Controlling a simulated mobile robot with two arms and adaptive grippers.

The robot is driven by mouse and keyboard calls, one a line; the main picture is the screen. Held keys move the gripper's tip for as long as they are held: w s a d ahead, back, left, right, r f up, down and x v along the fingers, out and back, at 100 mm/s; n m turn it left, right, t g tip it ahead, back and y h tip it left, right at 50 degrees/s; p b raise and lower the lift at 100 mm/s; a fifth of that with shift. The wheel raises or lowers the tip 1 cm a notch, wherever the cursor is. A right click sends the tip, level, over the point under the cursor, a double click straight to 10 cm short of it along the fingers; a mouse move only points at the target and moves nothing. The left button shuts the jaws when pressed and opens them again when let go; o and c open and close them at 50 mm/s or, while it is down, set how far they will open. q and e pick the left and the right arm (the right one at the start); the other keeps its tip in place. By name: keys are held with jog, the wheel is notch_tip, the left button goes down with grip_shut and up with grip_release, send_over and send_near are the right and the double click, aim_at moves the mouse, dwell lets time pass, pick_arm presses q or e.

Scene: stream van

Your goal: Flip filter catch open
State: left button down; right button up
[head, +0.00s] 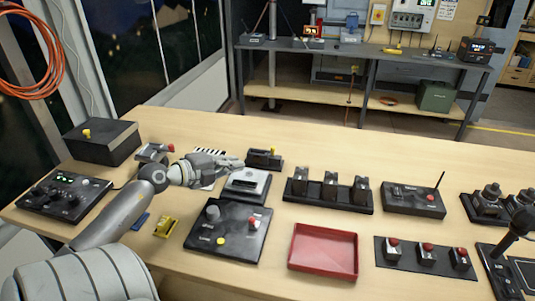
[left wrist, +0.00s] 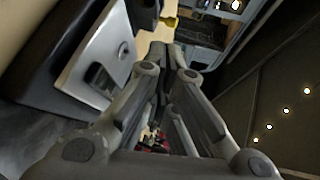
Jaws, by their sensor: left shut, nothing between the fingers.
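A small dark box with a pale silver top plate (head: 247,182) sits on the table just below my left gripper. In the left wrist view the silver plate (left wrist: 88,62) shows large at the left, with a round fitting and a dark catch-like tab (left wrist: 100,79) on it. I cannot tell for sure whether this tab is open or closed. My left gripper (head: 238,162) is shut and empty, over the far side of the box. Its closed fingers (left wrist: 160,52) point past the plate in the left wrist view. My right gripper is not in view.
A dark panel with knobs (head: 227,232) lies in front of the box. A yellow-topped dark unit (head: 263,158) stands just behind it. A row of black switches (head: 328,190) and a red tray (head: 323,252) are to the right. A black box (head: 100,142) stands at left.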

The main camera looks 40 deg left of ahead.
pick_arm(q)
jog(key=x, duration=0.3)
jog(key=shift+w, duration=0.45)
jog(key=x, duration=0.7)
jog(key=shift+w+r, duration=0.25)
jog(key=shift+p+x, duration=0.35)
jog(key=shift+x, duration=0.55)
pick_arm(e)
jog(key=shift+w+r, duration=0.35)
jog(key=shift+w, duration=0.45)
pick_arm(q)
jog(key=shift+d+r, duration=0.1)
jog(key=shift+r, duration=0.05)
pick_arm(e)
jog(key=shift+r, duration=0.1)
